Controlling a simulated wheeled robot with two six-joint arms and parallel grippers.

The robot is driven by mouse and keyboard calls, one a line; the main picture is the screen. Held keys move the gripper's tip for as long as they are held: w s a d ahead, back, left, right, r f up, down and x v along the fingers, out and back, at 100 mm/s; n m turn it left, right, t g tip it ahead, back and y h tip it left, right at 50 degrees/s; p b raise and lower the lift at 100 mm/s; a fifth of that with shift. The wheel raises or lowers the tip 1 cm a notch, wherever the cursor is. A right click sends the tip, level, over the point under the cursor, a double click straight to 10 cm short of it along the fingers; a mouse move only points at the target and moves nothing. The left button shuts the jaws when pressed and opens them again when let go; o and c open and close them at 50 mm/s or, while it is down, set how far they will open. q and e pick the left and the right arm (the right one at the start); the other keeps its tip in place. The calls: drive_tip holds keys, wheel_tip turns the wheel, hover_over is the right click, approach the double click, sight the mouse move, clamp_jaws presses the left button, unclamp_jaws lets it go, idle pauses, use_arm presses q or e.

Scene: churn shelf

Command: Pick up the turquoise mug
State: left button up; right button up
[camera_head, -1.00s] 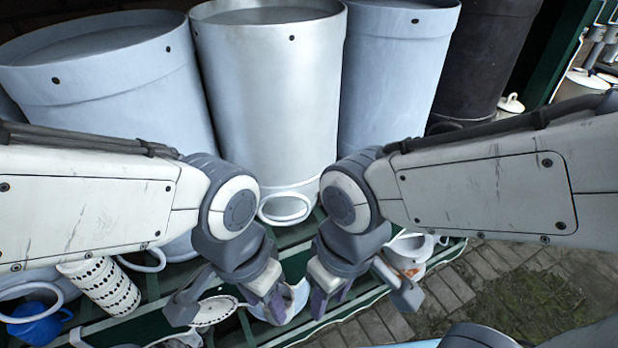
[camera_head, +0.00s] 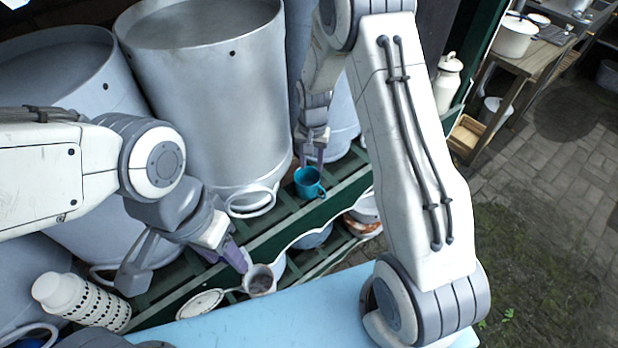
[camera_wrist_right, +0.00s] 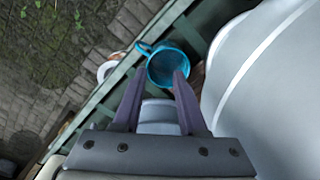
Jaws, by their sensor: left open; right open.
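The turquoise mug (camera_head: 309,183) stands on the green slatted shelf (camera_head: 345,187), near its front edge, in the head view. It also shows in the right wrist view (camera_wrist_right: 168,67), just beyond the fingertips, with its handle toward the upper left. My right gripper (camera_head: 313,160) is open and empty, pointing down right behind the mug in the head view. In the right wrist view its two fingers (camera_wrist_right: 158,82) frame the near side of the mug; I cannot tell whether they touch it. My left gripper (camera_head: 190,268) is open and empty, over the shelf at the lower left.
Large metal churns (camera_head: 205,90) fill the shelf behind the mug. A black-and-white patterned pitcher (camera_head: 85,300) and a small cup (camera_head: 260,280) are near my left gripper. Bowls (camera_head: 365,208) sit lower down at the front. Paved floor (camera_head: 540,190) lies to the right.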

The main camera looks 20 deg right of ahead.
sight(318, 185)
drive_tip(key=d+f, duration=0.1)
drive_tip(key=d+f+m, duration=0.1)
drive_tip(key=shift+w+d+f, duration=0.25)
drive_tip(key=shift+w+d, duration=0.05)
drive_tip(key=shift+w, duration=0.1)
wheel_tip(318, 185, down, 5)
drive_tip(key=shift+d+r+p, duration=0.1)
drive_tip(key=shift+r+p, duration=0.05)
drive_tip(key=shift+p, duration=0.7)
drive_tip(key=shift+f, duration=0.3)
drive_tip(key=shift+f+p, duration=0.5)
drive_tip(key=f, duration=0.1)
drive_tip(key=f+p, duration=0.1)
drive_tip(key=f, duration=0.1)
drive_tip(key=shift+s+a+f+p, duration=0.15)
drive_tip(key=shift+a+p, duration=0.15)
drive_tip(key=shift+f, duration=0.55)
clamp_jaws()
